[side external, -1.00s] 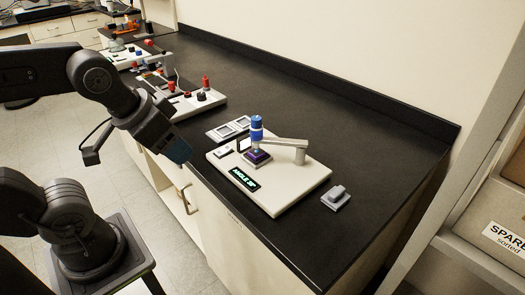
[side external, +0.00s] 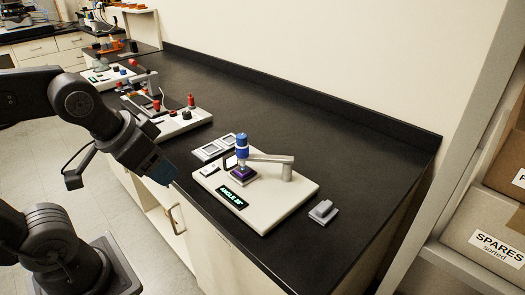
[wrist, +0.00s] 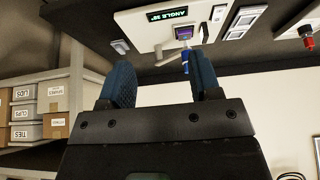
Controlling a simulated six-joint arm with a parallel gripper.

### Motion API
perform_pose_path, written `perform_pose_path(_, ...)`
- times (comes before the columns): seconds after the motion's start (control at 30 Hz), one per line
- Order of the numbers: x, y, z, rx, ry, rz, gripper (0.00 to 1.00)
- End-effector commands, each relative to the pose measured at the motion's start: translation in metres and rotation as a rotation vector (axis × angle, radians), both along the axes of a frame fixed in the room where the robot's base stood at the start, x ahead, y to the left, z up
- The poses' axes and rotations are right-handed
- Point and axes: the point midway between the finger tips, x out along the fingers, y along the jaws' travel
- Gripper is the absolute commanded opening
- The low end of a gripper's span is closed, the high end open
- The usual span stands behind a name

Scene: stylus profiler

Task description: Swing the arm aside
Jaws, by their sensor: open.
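The profiler has a white base (side external: 270,215) with a lit display (side external: 231,197) reading an angle in the thirties; its last digit is unclear. A grey swing arm (side external: 268,158) runs from a post at right to a blue-and-white stylus head (side external: 242,147). The head stands over a dark purple block (side external: 243,175), with no clear gap visible. The wrist view shows the blue head (wrist: 185,64) and the block (wrist: 183,32) beyond my fingertips. My gripper (side external: 162,173) is open and empty at the bench's front edge, left of the profiler and apart from it.
A small grey block (side external: 323,211) lies right of the base. Two framed pads (side external: 220,147) lie behind its left side. Other instruments with red knobs (side external: 180,118) stand farther left. A shelf with boxes (side external: 490,245) is at right. The bench behind the profiler is clear.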

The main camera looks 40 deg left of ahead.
Motion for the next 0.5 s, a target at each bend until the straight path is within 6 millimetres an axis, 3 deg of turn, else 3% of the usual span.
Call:
perform_pose_path(0.33,0.005,0.001,0.004,-0.003,0.009,0.008,0.61)
perform_pose_path(0.5,0.037,0.005,0.026,-0.023,0.084,0.067,0.61)
